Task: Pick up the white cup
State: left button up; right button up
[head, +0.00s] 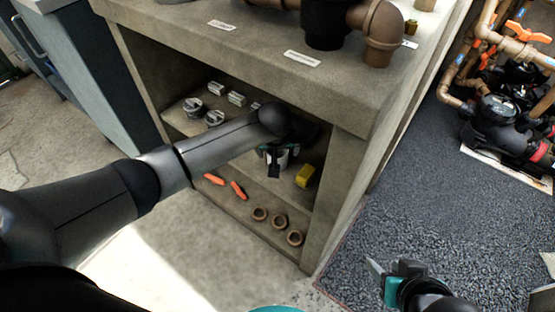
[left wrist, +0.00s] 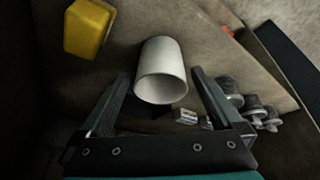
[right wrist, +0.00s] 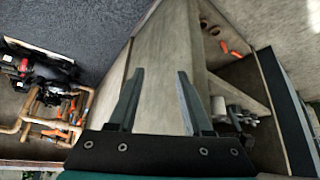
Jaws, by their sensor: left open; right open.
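The white cup (left wrist: 161,72) shows in the left wrist view with its round rim toward the camera. It appears between and just beyond the fingertips of my left gripper (left wrist: 160,78), which is open; I see no clear contact. In the head view my left gripper (head: 276,163) reaches into the concrete shelf unit, and the arm and fingers hide most of the cup (head: 285,160). My right gripper (head: 391,269) is open and empty, outside the shelf unit above the dark gravel floor.
A yellow block (head: 305,175) stands right of the cup in the head view. Grey fittings (head: 192,106) sit further left. The concrete countertop (head: 255,60) overhangs my left gripper.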

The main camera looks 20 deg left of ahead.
pick_arm(q)
jog(key=shift+w+f+b, duration=0.25)
jog(key=shift+f+b, duration=0.1)
jog(key=shift+f, duration=0.3)
pick_arm(e)
jog(key=shift+w+a+f+t+y, duration=0.15)
jog(key=shift+w+a+t+y, duration=0.35)
jog(key=shift+w+a+t, duration=0.4)
pick_arm(q)
jog(key=shift+c, duration=0.4)
jog(key=c, duration=1.2)
jog(key=shift+o, duration=0.2)
pick_arm(e)
jog(key=shift+s, duration=0.1)
